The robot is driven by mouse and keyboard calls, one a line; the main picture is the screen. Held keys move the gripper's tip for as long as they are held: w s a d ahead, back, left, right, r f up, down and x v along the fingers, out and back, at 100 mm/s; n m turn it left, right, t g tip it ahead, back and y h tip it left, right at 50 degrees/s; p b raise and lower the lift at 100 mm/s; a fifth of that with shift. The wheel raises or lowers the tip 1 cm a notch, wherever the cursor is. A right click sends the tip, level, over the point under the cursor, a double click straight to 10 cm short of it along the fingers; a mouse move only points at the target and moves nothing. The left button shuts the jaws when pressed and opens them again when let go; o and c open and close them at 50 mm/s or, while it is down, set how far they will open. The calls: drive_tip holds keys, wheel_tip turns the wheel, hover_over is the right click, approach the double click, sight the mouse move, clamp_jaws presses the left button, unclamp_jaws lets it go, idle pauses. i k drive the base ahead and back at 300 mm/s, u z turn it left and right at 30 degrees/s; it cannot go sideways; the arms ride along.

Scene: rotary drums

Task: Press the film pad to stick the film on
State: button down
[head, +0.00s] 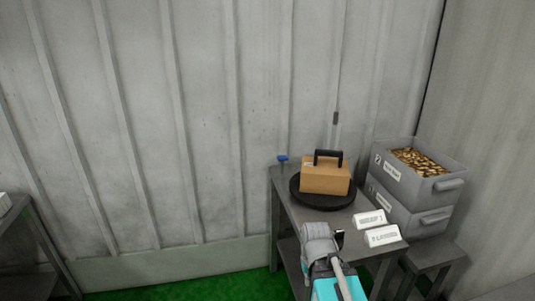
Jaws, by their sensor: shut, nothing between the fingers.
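A brown box (325,179) sits on a round black turntable (318,201) on a grey table. A black handle-shaped piece (328,154) stands on top of the box; it may be the film pad, but I cannot tell for sure. No film can be made out on the box at this size. My gripper (340,236) is a small dark shape at the end of my arm, over the table's front part. It is shut and empty, in front of the turntable and apart from the box.
A blue-topped post (282,159) stands at the table's back left corner. Two white label blocks, a back one (370,219) and a front one (383,236), sit at the table's right. Stacked grey bins (419,187), the top one full of brass-coloured pieces, stand at right. A wall is close behind.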

sight(282, 158)
drive_tip(key=u, duration=0.3)
drive_tip(key=i, duration=0.95)
